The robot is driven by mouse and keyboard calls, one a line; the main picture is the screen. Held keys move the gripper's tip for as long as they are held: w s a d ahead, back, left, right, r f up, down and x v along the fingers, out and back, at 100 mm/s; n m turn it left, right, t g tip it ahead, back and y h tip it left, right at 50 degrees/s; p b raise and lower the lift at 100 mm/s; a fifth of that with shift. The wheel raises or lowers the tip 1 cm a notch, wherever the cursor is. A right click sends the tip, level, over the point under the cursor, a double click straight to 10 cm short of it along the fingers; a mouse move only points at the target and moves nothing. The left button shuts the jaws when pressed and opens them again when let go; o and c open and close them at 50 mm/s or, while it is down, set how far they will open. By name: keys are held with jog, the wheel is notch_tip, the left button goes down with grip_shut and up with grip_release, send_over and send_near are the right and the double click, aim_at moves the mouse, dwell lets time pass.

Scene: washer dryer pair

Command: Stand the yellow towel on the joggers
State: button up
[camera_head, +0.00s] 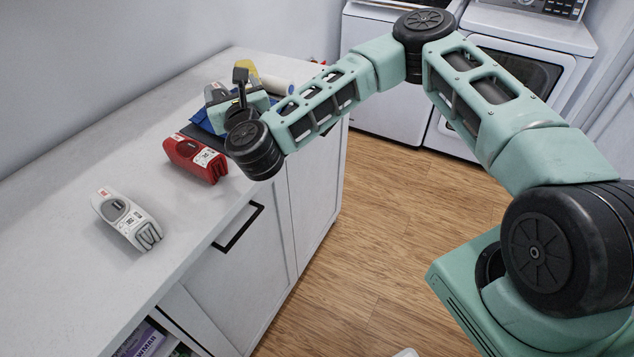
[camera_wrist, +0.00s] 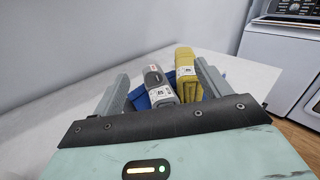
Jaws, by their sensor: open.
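The yellow towel (camera_wrist: 187,84) is a bundle with a pale label. In the head view only part of the yellow towel (camera_head: 246,69) shows behind my gripper. A blue folded cloth (camera_wrist: 141,101), which may be the joggers, lies flat under or behind the bundles; its edge also shows in the head view (camera_head: 203,121). My gripper (camera_wrist: 163,73) is open above the counter, its fingers on either side of the bundles. I cannot tell whether it touches them.
The grey labelled bundle (camera_wrist: 157,86) stands between my fingers. A red bundle (camera_head: 195,158) and a white bundle (camera_head: 128,219) lie nearer on the white counter (camera_head: 60,235). White machines (camera_head: 392,75) stand at the back.

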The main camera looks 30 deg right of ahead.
jog(key=s+a+r+n+g+y, duration=0.15)
jog(key=s+a+n+y, duration=0.25)
jog(key=a+n+y, duration=0.5)
jog(key=s+a+f+n+g+y, duration=0.1)
jog(key=s+a+f+n+g, duration=0.1)
jog(key=s+a+n+g, duration=0.45)
jog(key=s+a+f+n+g+y, duration=0.1)
jog(key=s+a+f+n+g, duration=0.15)
jog(key=s+n, duration=0.75)
jog(key=s+d+r+n+g+h, duration=0.2)
jog(key=s+d+n+g+h, duration=0.2)
jog(key=s+d+n, duration=0.4)
jog(key=s+d+r+n+g+h, duration=0.2)
jog(key=s+d+n+h, duration=0.3)
jog(key=s+d+n, duration=0.4)
jog(key=s+d+g, duration=0.1)
jog(key=d, duration=0.3)
jog(key=shift+g, duration=0.35)
jog(key=shift+n, duration=0.25)
